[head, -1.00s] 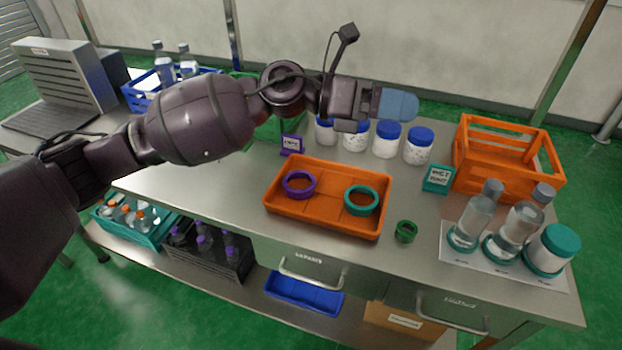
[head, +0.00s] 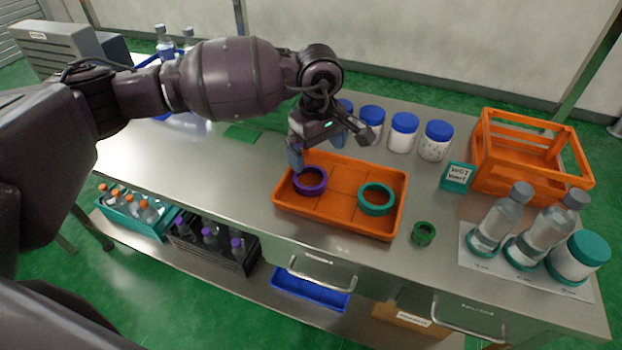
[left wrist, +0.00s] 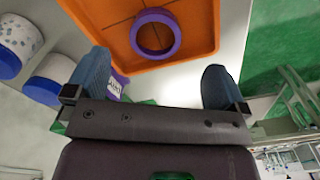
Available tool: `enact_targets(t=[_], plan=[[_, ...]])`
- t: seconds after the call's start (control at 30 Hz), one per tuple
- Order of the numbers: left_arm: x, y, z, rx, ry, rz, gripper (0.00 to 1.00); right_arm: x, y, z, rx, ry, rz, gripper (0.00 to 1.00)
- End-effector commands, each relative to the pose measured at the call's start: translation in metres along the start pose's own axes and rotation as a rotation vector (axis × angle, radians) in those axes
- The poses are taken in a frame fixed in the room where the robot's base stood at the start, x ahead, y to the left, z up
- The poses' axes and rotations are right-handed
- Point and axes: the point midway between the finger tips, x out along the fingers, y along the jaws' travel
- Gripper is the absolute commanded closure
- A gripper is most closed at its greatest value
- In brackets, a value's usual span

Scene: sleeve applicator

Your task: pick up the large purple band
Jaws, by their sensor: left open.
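The large purple band (head: 310,181) lies in the left part of the orange tray (head: 338,226). In the left wrist view the band (left wrist: 155,54) sits beyond the fingertips, roughly centred between them. My left gripper (head: 325,151) is above the back left of the tray, pointing down. Its blue fingers are spread wide, and it is empty in the left wrist view (left wrist: 155,85). A gap remains between the fingers and the band. My right gripper is not in view.
A teal band (head: 376,199) lies in the tray's right part. A small green ring (head: 423,233) is on the table to the right. White jars with blue lids (head: 403,132) stand behind the tray. An orange crate (head: 530,160) and bottles (head: 500,217) stand at right.

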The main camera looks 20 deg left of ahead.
Motion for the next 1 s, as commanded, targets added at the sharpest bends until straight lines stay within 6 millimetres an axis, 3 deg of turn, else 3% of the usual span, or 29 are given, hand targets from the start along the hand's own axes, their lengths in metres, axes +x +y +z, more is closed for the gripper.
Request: enact_targets(t=[0.23, 0.53, 0.8, 1.0], plan=[[0.037, 0.000, 0.000, -0.003, -0.003, -0.003, 0.00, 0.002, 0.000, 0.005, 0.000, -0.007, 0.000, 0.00], [0.057, 0.001, -0.002, -0.004, -0.003, -0.001, 0.00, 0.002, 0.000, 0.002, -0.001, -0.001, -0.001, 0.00], [0.093, 0.002, -0.005, -0.003, -0.005, -0.002, 0.00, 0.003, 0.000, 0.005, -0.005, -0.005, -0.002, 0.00], [0.099, 0.003, -0.006, -0.003, -0.002, 0.001, 0.00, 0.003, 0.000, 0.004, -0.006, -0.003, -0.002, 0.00]])
